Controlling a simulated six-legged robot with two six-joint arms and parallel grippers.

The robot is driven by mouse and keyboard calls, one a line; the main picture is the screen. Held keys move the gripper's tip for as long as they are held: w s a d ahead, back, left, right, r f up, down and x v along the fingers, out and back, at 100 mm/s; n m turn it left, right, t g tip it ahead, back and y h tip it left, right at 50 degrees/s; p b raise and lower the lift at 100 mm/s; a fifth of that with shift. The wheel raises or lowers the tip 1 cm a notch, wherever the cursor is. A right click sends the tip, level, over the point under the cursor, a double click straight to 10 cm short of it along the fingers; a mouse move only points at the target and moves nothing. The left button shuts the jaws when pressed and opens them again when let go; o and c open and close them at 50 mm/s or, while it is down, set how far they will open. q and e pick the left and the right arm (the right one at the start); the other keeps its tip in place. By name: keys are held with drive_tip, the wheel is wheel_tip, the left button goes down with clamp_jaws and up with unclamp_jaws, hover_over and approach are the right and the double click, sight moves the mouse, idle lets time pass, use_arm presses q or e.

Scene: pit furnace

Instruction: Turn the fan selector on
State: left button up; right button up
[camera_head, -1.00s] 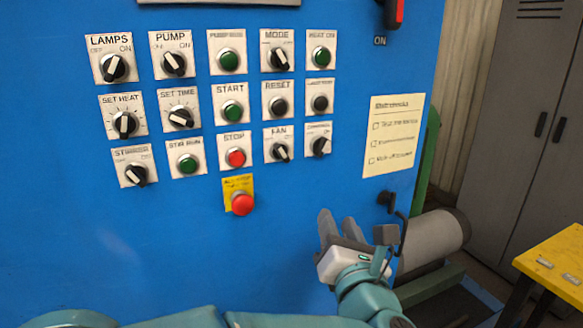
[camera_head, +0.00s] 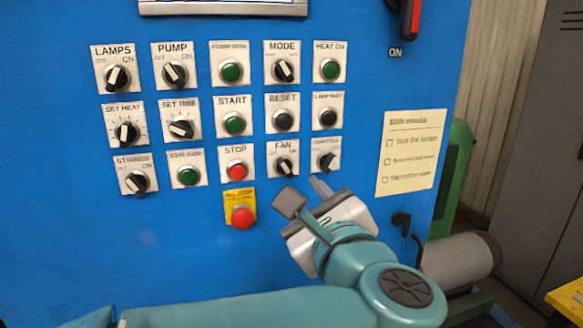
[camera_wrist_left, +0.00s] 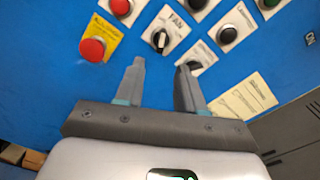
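The fan selector (camera_head: 284,166) is a black knob with a pale pointer on a white plate marked FAN, in the lower row of the blue panel. In the left wrist view the fan selector (camera_wrist_left: 160,40) lies just beyond and between the fingertips. My left gripper (camera_head: 304,194) is below the selector in the head view. Its two fingers stand apart with nothing between them, as the left wrist view (camera_wrist_left: 160,66) shows. The fingers do not appear to touch the knob. My right gripper is not in view.
The red stop button (camera_head: 237,171) is left of the fan selector, and another black selector (camera_head: 327,161) is right of it. A red emergency button (camera_head: 242,216) on a yellow plate sits lower left. A paper checklist (camera_head: 411,151) hangs at right.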

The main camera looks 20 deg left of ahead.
sight(288, 172)
use_arm(q)
drive_tip(key=p+x, duration=0.2)
drive_tip(key=x, duration=0.6)
drive_tip(key=shift+a+r, duration=0.1)
drive_tip(key=shift+w, duration=0.15)
clamp_jaws()
